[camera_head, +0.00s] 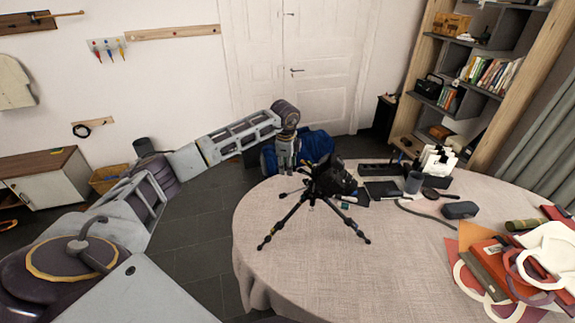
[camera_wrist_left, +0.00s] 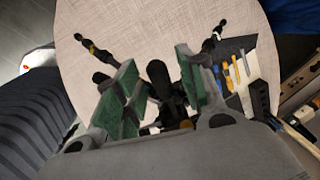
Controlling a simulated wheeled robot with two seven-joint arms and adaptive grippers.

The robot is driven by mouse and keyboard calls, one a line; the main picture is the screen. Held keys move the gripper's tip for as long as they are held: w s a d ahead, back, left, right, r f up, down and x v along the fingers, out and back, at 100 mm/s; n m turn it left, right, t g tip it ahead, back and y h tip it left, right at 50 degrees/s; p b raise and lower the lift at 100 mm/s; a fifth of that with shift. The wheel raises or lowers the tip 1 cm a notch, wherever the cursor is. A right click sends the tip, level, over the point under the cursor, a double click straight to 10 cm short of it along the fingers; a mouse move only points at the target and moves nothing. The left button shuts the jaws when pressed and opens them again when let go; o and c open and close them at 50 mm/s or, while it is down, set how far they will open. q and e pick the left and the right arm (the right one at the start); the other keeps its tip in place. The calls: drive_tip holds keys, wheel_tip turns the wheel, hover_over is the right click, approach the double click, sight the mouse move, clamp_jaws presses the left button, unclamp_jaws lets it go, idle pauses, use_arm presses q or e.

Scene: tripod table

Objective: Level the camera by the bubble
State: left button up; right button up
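A black camera (camera_head: 335,175) sits on a small black tripod (camera_head: 308,200) on the round table. The tripod's legs are spread. The camera looks tilted in the head view. My left gripper (camera_head: 286,168) hangs pointing down at the left of the camera, close to the tripod head. In the left wrist view, the green-padded fingers of this gripper (camera_wrist_left: 158,88) stand apart. A dark rounded handle-like part (camera_wrist_left: 158,75) shows between them, with gaps visible on both sides. The bubble cannot be made out in either view. My right gripper is not in view.
The round table (camera_head: 300,280) has a pale cloth, with free room at its front. A blue bag (camera_head: 315,145) is beyond the table.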

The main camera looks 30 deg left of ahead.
use_arm(q)
drive_tip(key=c, duration=0.7)
clamp_jaws()
drive_tip(key=shift+f, duration=0.15)
wheel_tip(320, 180, down, 8)
drive_tip(key=a+t+h+b, duration=0.1)
drive_tip(key=t+h+b, duration=0.2)
drive_tip(key=h+b, duration=0.4)
drive_tip(key=shift+s+n, duration=0.2)
drive_tip(key=shift+n, duration=0.1)
